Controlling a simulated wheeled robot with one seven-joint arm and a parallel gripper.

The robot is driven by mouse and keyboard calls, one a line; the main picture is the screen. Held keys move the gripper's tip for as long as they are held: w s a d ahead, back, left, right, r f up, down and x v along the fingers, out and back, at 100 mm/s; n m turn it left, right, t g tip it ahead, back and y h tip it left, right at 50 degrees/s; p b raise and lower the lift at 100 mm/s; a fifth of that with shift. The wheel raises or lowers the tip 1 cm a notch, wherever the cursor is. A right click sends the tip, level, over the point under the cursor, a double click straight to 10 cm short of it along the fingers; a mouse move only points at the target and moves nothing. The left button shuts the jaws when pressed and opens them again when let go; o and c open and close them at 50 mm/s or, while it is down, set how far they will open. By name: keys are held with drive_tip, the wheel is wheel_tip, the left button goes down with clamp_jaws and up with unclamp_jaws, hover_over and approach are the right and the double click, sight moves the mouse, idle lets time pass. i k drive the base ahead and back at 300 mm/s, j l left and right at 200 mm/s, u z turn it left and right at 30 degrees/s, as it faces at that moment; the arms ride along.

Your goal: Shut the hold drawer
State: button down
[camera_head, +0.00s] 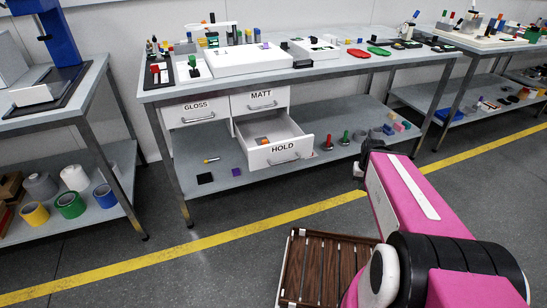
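The hold drawer (285,152) is a white drawer with a grey bar handle and the label HOLD, at the lower right of the white drawer unit under the middle bench. It is pulled well out, and its inside shows a small orange item and a grey item. My pink arm reaches up from the lower right. At its far end is a dark part, where my gripper (359,170) seems to be, to the right of the drawer front in the picture. It looks apart from the handle. Its fingers cannot be made out.
The gloss drawer (195,112) and matt drawer (262,101) are shut. Small items lie on the lower shelf (232,178) beside the open drawer. A brown slatted tray (325,265) is in front of me. Grey floor with a yellow line (205,243) lies clear before the bench.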

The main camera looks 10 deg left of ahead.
sight(288, 142)
drive_tip(key=k+j, duration=0.3)
drive_tip(key=k, duration=0.2)
drive_tip(key=k+j, duration=0.3)
drive_tip(key=k, duration=0.2)
drive_tip(key=j+z, duration=0.05)
